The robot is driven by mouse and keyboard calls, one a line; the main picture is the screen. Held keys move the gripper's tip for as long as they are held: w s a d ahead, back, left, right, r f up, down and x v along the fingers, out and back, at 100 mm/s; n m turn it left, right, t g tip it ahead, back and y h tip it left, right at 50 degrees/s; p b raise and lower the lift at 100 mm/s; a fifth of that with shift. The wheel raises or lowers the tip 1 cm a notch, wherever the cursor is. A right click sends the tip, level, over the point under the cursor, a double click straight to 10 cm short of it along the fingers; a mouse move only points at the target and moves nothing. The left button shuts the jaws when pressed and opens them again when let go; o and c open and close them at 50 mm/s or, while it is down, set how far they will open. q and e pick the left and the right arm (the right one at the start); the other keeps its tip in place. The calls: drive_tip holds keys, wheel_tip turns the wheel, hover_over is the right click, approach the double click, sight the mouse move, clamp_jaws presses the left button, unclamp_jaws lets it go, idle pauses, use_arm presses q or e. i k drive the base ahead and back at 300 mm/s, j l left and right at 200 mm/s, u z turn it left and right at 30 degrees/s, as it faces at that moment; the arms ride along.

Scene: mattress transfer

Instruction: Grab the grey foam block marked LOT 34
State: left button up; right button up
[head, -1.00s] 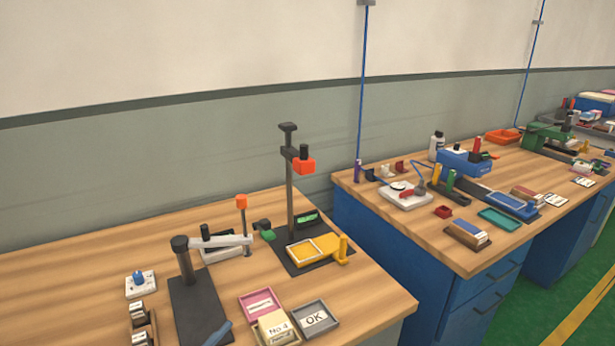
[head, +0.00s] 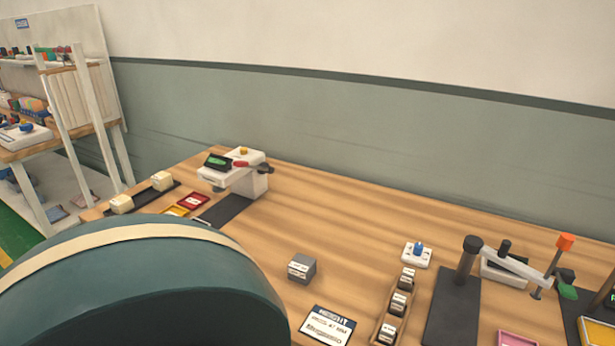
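A small grey block (head: 302,267) with a white label on its front face sits on the wooden workbench (head: 330,215), left of the middle of its top. The print on the label is too small to read, so I cannot confirm LOT 34. It stands apart from other things, behind a printed card (head: 327,325) headed HEIGHT. Neither of my grippers is in view.
A large dark teal rounded shape with a cream band (head: 130,236) hides the bench's near left. A white gauge device (head: 238,172) stands at the back left. A wooden holder with labelled blocks (head: 397,305) and a black-based arm fixture (head: 455,305) stand right.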

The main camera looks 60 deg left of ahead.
sight(301, 269)
drive_tip(key=u, duration=1.85)
drive_tip(key=j+z, duration=0.1)
drive_tip(key=z, duration=1.65)
drive_tip(key=k+j+z, duration=0.1)
drive_tip(key=k+j, duration=0.15)
drive_tip(key=j, duration=0.25)
drive_tip(key=k+j, duration=0.3)
drive_tip(key=j, duration=0.15)
drive_tip(key=k+j+z, duration=0.15)
drive_tip(key=j, duration=0.3)
drive_tip(key=i, duration=0.3)
